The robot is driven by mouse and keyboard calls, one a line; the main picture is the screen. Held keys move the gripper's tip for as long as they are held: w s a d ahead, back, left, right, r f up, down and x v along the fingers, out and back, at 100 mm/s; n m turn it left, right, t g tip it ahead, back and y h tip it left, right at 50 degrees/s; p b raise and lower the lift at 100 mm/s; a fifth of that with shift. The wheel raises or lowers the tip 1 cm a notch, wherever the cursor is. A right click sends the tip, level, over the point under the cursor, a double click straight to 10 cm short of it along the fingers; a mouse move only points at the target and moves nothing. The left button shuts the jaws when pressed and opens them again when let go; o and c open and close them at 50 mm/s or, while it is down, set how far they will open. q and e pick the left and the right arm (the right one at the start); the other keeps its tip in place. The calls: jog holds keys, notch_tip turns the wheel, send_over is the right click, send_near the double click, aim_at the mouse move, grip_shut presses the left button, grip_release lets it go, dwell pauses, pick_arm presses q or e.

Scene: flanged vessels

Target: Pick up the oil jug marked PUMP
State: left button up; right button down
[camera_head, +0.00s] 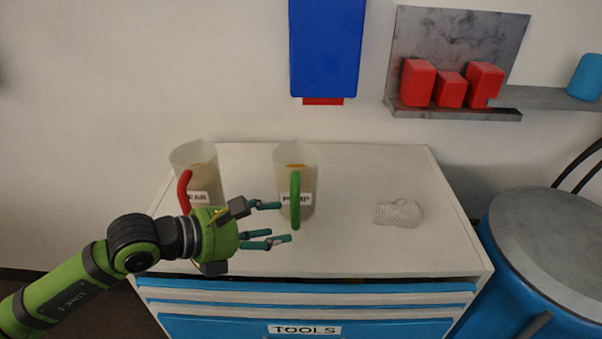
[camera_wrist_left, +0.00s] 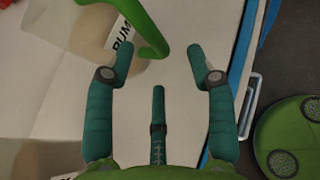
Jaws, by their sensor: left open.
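The oil jug marked PUMP (camera_head: 307,181) stands upright on the white cabinet top. It is translucent, with a green handle (camera_head: 296,201) facing the front. My left gripper (camera_head: 284,222) is open and empty, just left of and in front of this handle, apart from it. In the left wrist view the green handle (camera_wrist_left: 153,38) shows beyond the fingertips of the gripper (camera_wrist_left: 165,60), with part of the label beside it. A second translucent jug (camera_head: 205,160) with a red handle (camera_head: 184,192) stands to the left, its label partly hidden by my gripper. My right gripper is not in view.
The cabinet top (camera_head: 350,250) is clear around a white mesh object (camera_head: 398,212) on its right. A drawer below is labelled TOOLS (camera_head: 304,329). A blue drum (camera_head: 540,265) stands at the right. Red blocks (camera_head: 450,88) sit on a wall shelf.

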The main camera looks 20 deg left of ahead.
aim_at(294, 217)
pick_arm(q)
jog(key=shift+w+d+p, duration=0.3)
jog(key=shift+d+p, duration=0.1)
jog(key=shift+d, duration=0.05)
jog(key=p+x, duration=0.2)
jog(key=x, duration=0.2)
jog(key=shift+w+a+r, duration=0.15)
jog(key=shift+w+r, duration=0.05)
jog(key=shift+w, duration=0.2)
jog(key=shift+w+d+f, duration=0.2)
jog(key=shift+w+f, duration=0.05)
jog(key=shift+s, duration=0.1)
jog(key=shift+c, duration=0.8)
grip_shut()
jog(key=shift+r, duration=0.15)
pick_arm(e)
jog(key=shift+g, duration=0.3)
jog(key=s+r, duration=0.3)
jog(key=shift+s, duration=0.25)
